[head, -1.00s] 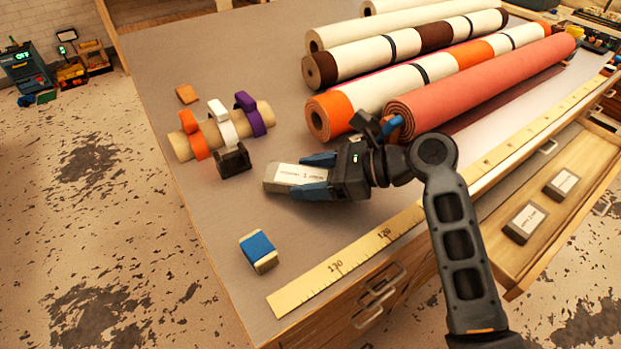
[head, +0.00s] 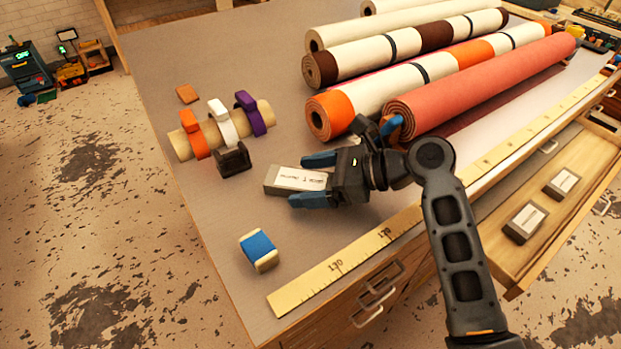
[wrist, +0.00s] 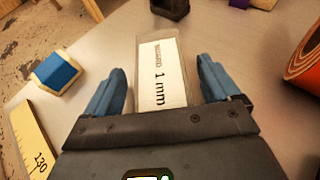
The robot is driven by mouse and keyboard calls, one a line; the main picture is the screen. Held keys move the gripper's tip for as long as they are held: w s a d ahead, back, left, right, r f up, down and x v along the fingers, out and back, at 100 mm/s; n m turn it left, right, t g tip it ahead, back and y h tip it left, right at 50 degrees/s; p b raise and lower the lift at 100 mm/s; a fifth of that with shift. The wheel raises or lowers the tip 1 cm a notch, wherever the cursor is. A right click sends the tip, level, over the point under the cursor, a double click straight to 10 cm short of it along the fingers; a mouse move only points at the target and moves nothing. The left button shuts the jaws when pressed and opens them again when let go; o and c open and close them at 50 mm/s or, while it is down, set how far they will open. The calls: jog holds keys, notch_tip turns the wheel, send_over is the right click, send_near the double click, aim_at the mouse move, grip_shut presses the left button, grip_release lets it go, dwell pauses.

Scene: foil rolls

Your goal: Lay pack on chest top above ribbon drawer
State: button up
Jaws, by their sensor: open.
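The pack (head: 286,180), a grey block with a white label, lies on the chest top (head: 290,240). In the wrist view the pack (wrist: 160,80) carries a label that ends in "1 mm". My gripper (head: 318,181) is open, with its blue fingers on either side of the pack's near end and a gap at each side. In the wrist view my gripper (wrist: 160,88) also shows these gaps. An open drawer (head: 520,260) at the right holds two similar labelled packs (head: 524,222). I cannot tell which drawer is the ribbon drawer.
Large rolls (head: 480,85) lie behind and right of my gripper. A tube with coloured clips (head: 215,130) lies at the left. A blue-banded block (head: 258,250) sits near the front left. A yellow ruler (head: 345,262) runs along the front edge. Bare top lies between block and gripper.

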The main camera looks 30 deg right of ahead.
jog(key=v, duration=1.2)
